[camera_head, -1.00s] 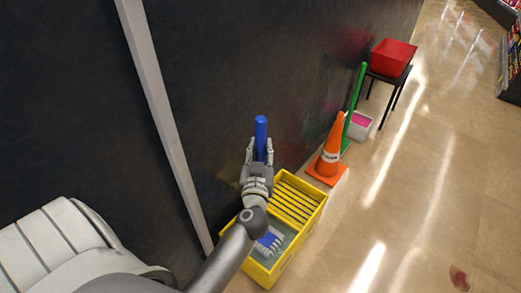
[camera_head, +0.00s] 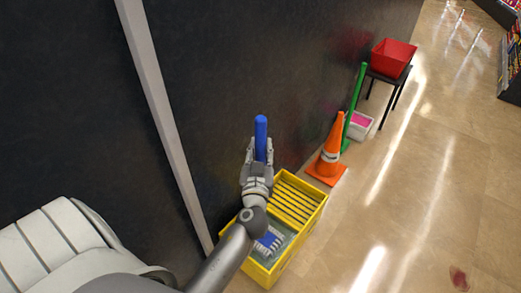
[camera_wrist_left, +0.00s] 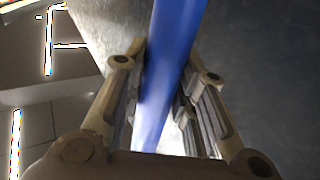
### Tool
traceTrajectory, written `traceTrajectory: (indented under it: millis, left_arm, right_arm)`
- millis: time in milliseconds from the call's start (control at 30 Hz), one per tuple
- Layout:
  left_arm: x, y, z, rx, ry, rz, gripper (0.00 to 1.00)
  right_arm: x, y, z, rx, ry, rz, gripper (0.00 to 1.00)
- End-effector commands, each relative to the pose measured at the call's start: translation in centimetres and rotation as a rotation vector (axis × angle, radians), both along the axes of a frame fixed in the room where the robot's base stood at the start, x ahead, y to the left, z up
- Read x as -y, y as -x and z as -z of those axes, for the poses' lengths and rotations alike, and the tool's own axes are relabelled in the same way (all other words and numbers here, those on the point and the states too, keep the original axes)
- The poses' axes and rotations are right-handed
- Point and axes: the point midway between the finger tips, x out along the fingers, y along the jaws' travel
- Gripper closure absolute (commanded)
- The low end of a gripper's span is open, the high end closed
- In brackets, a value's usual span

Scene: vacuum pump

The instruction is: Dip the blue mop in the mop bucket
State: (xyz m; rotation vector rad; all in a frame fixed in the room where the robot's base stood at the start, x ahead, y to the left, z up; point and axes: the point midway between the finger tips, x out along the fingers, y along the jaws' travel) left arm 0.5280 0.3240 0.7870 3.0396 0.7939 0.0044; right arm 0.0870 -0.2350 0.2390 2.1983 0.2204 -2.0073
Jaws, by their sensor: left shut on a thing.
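The blue mop's handle (camera_head: 261,132) stands upright in front of the dark wall in the head view. My left gripper (camera_head: 259,152) is shut on this handle, above the bucket. The left wrist view shows the blue handle (camera_wrist_left: 172,75) running between the two fingers of my left gripper (camera_wrist_left: 163,90). The yellow mop bucket (camera_head: 318,212) stands on the floor below, with a slatted section at its far end. The blue and white mop head (camera_head: 268,240) is in the near compartment, partly hidden by my arm. My right gripper is not in view.
An orange cone (camera_head: 331,152) stands by the wall beyond the bucket. Behind it are a green-handled tool (camera_head: 356,100), a pale bucket with pink contents (camera_head: 360,125) and a red bin (camera_head: 391,58) on a black stand. Shiny floor (camera_head: 410,220) to the right is mostly clear, with a small reddish stain (camera_head: 459,279).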

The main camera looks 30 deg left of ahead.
Motion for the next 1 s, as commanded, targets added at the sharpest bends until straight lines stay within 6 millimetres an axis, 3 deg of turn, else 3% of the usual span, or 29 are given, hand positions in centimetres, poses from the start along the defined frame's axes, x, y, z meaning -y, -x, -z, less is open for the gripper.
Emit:
traceTrajectory:
  millis: [1000]
  left_arm:
    - [0.07, 0.08, 0.53, -0.008, 0.004, 0.0, 0.97]
  right_arm:
    - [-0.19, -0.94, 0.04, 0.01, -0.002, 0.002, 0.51]
